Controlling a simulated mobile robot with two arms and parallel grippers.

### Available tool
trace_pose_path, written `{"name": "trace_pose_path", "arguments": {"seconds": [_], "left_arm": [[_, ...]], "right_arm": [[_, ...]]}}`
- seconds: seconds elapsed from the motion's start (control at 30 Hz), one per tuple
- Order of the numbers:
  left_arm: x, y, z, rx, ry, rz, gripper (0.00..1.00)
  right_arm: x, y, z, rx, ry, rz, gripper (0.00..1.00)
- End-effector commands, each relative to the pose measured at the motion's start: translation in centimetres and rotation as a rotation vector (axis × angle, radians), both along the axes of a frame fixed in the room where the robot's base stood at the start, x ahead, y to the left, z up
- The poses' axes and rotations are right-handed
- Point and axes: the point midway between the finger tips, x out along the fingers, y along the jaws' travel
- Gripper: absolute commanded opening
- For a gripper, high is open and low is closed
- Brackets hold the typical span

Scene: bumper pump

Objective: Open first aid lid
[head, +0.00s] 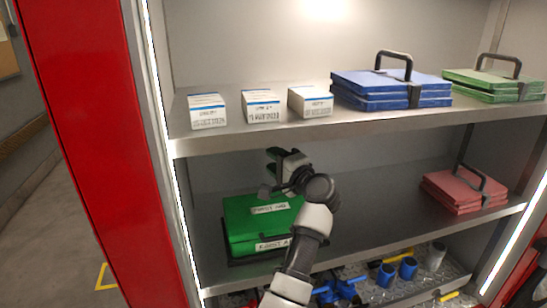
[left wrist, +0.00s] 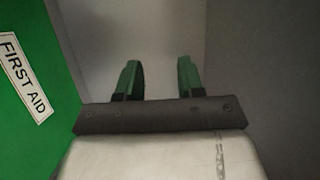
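The green first aid box (head: 236,222) sits on the middle shelf at the left. Its lid (head: 285,218) looks shut, with one white label on top and another on the front. My left gripper (head: 270,172) is above the back part of the box, and my arm hides the box's right side. In the left wrist view the gripper's two fingers (left wrist: 161,80) stand apart with nothing between them. A green face of the box (left wrist: 30,125) with a FIRST AID label is at the left, beside the gripper. My right gripper is not in view.
The upper shelf (head: 330,128) above my gripper holds several white boxes (head: 261,106), blue cases (head: 390,88) and green cases (head: 495,85). Red cases (head: 466,190) lie at the right of the middle shelf, with free room between. Blue parts (head: 408,268) lie below.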

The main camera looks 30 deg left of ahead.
Motion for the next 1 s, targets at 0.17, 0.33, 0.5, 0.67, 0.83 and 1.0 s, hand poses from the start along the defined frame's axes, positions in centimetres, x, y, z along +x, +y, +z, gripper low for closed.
{"name": "trace_pose_path", "arguments": {"seconds": [0.17, 0.33, 0.5, 0.67, 0.83, 1.0], "left_arm": [[0.0, 0.0, 0.0, 0.000, 0.000, 0.001, 0.24], [0.0, 0.0, 0.0, 0.000, 0.000, 0.001, 0.00], [0.0, 0.0, 0.0, 0.000, 0.000, 0.001, 0.00], [0.0, 0.0, 0.0, 0.000, 0.000, 0.001, 0.00], [0.0, 0.0, 0.0, 0.000, 0.000, 0.000, 0.00], [0.0, 0.0, 0.0, 0.000, 0.000, 0.000, 0.00]], "right_arm": [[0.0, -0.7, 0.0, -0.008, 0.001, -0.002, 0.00], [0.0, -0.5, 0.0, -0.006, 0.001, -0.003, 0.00], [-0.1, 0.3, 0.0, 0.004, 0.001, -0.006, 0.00], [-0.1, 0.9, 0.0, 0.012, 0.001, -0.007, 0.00], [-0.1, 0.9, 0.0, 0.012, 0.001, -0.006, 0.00], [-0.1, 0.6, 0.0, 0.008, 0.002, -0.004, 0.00]]}}
